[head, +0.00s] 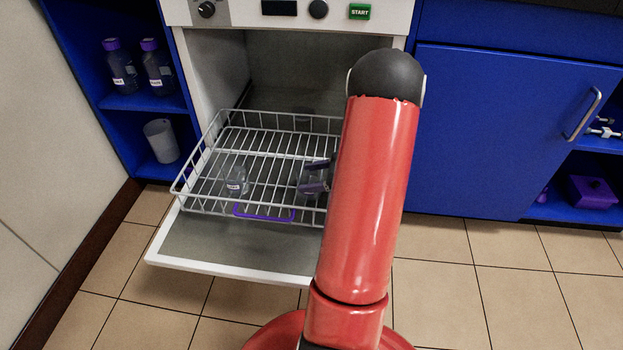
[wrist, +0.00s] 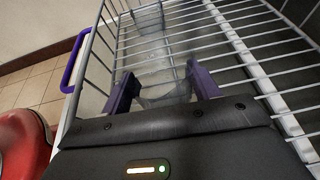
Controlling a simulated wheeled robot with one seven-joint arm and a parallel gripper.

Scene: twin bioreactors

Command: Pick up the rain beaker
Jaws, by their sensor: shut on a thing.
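My gripper (wrist: 163,90) is shut on a clear beaker (wrist: 165,72), with one purple finger on each side of it. In the head view my gripper (head: 318,172) and the held beaker (head: 307,183) are low in the wire rack (head: 203,210), right of its middle and partly behind my red arm. I cannot tell whether the beaker touches the rack floor. A second clear vessel (head: 235,182) with a white label stands in the rack to the left. A clear vessel also shows farther along the rack in the wrist view (wrist: 148,18). No label is readable, so I cannot tell which is the rain beaker.
The washer door (head: 240,252) is folded down under the pulled-out rack, which has wire side walls and a purple handle (head: 264,213). Bottles (head: 122,72) and a grey cup (head: 161,141) stand on blue shelves at left. A blue cabinet (head: 500,130) is at right.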

